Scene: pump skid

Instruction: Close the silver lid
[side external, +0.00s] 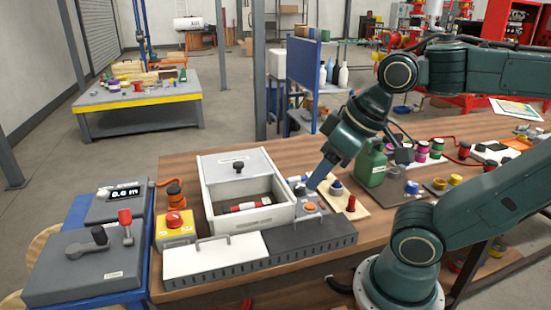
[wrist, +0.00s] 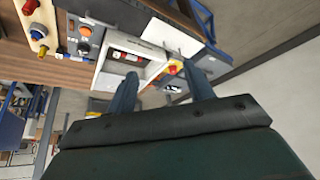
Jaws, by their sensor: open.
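A pale box (side external: 205,193) stands on the bench in the side external view. A silver-grey panel with a black knob, which looks like the silver lid (side external: 266,161), covers its rear part. The front part is open, and a red and white item (side external: 245,207) lies inside. The box also shows in the wrist view (wrist: 152,71). My gripper (side external: 314,182) is to the right of the box, above a small grey control unit, apart from the lid. Its two blue fingers are spread and empty in the wrist view (wrist: 163,82).
A white plate with a handle (side external: 190,263) and a dark slotted strip (side external: 305,239) lie before the box. A yellow unit with a red button (side external: 175,226) stands left. A green jug (side external: 371,165) stands right, near my arm.

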